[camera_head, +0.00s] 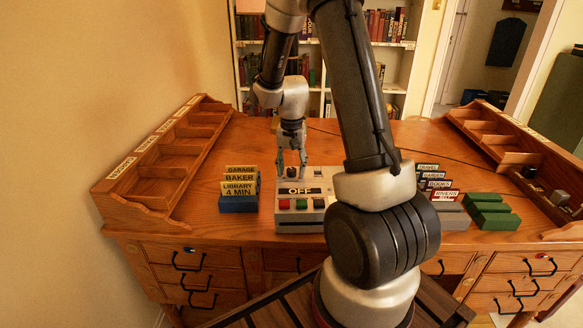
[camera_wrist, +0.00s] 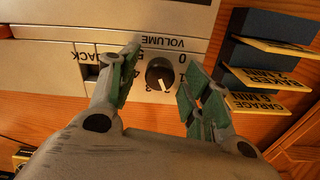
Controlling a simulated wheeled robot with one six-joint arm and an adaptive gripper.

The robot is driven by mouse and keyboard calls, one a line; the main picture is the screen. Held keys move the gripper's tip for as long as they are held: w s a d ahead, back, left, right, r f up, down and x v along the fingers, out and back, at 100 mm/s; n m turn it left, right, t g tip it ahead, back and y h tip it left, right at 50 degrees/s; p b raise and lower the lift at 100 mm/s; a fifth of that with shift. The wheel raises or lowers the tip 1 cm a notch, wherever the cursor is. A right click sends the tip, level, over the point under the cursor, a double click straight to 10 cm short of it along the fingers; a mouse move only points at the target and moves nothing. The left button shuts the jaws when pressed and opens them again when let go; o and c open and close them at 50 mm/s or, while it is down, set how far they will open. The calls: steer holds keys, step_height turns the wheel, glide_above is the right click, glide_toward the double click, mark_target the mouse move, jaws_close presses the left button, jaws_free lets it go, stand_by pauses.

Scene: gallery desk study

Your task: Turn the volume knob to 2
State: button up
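The grey device (camera_head: 300,222) stands on the desk, with an OFF display and red, green and dark buttons on its front. My gripper (camera_head: 291,168) points down at its top. In the wrist view, the black volume knob (camera_wrist: 158,75) sits beside the upside-down VOLUME label. The knob's white pointer line points down in the picture. My gripper (camera_wrist: 164,62) is open, with one finger on each side of the knob and visible gaps to it.
A blue holder (camera_head: 238,204) with yellow cards stands left of the device; it also shows in the wrist view (camera_wrist: 245,55). Green blocks (camera_head: 489,213) lie to the right. Wooden pigeonhole racks (camera_head: 165,160) line both desk ends. Desk behind the device looks clear.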

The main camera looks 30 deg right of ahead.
mark_target(292, 169)
steer(key=shift+r, duration=0.1)
step_height(292, 169, up, 12)
stand_by(0.5)
stand_by(0.4)
